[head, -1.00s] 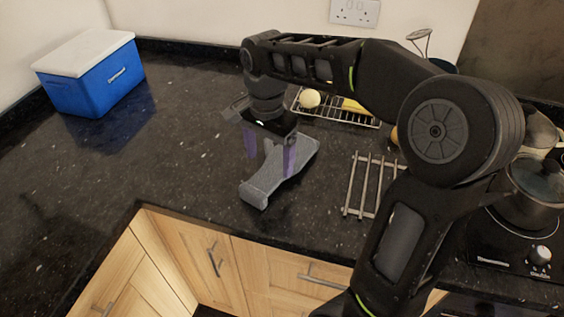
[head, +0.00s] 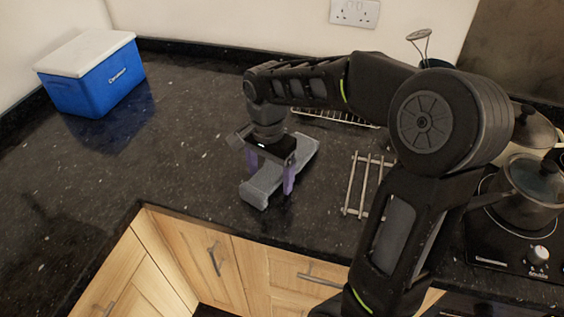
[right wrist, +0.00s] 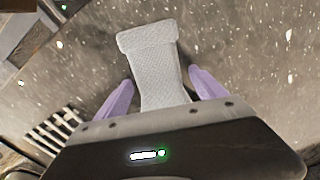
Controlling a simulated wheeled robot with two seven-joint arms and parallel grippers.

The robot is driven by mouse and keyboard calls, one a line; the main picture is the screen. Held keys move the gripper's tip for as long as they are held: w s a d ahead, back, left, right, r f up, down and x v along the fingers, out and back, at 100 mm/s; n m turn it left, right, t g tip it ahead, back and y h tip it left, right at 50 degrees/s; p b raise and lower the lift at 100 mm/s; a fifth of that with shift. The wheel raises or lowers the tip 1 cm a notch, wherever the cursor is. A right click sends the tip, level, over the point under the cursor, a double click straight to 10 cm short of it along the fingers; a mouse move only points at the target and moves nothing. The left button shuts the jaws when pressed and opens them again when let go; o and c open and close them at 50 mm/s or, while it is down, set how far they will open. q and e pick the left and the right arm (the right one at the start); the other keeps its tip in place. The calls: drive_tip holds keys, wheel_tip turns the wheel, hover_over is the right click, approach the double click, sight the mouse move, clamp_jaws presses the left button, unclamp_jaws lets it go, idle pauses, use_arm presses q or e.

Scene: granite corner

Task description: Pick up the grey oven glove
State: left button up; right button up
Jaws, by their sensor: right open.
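The grey oven glove (head: 262,188) lies flat on the dark granite worktop, slanting from lower left to upper right in the head view. It also shows in the right wrist view (right wrist: 152,60), running between the fingers. My right gripper (head: 270,180) points down over the glove, with one purple finger on each side of it. In the right wrist view the gripper (right wrist: 158,92) is open, with a gap between each finger and the glove. Part of the glove is hidden under the gripper body. My left gripper is not in view.
A blue cool box (head: 97,82) with a white lid stands at the back left. A metal rack (head: 366,186) lies right of the glove. A wire rack (head: 335,116) is behind my arm. Pots (head: 528,200) stand on the hob at right. The left worktop is clear.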

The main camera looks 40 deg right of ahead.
drive_tip(key=c, duration=1.6)
